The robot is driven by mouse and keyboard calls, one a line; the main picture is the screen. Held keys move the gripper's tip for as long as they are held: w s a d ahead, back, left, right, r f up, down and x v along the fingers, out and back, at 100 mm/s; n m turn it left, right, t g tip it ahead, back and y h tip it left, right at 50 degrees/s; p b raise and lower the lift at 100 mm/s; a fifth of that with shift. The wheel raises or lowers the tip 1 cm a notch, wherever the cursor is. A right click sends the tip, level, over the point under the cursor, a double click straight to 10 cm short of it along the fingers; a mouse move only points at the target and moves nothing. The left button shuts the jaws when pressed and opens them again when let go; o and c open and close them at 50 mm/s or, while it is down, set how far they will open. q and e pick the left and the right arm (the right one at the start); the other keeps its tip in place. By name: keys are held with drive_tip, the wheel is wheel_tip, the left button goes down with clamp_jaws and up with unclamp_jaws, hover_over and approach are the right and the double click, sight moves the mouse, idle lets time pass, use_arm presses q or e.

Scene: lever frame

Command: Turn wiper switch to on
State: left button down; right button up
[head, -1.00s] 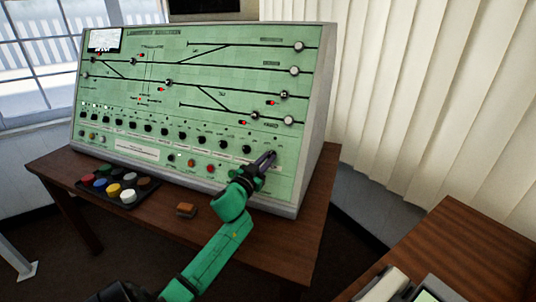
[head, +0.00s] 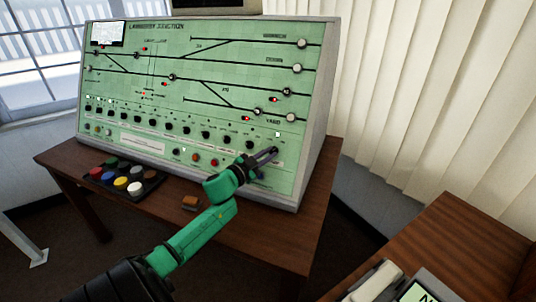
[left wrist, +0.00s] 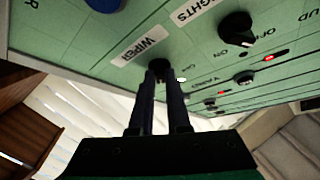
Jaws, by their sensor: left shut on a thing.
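The wiper switch (left wrist: 159,67) is a dark knob beside the WIPER label on the green panel, seen in the left wrist view. My left gripper (left wrist: 160,72) has its two dark fingers closed around this knob. In the head view the left gripper (head: 270,154) reaches the lower right of the panel (head: 215,125), and its fingers largely hide the switch. A small pale spot (left wrist: 181,80) shows beside the knob. The switch's exact angle is hidden by the fingers. My right gripper is not in view.
The panel stands on a brown wooden table (head: 262,232). Another dark knob (left wrist: 236,27) with ON and OFF marks sits beside the wiper switch. Pale blinds (head: 430,90) hang at right.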

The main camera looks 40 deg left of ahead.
use_arm(q)
drive_tip(key=c, duration=0.9)
unclamp_jaws()
drive_tip(key=s, duration=1.4)
drive_tip(key=shift+s, duration=0.25)
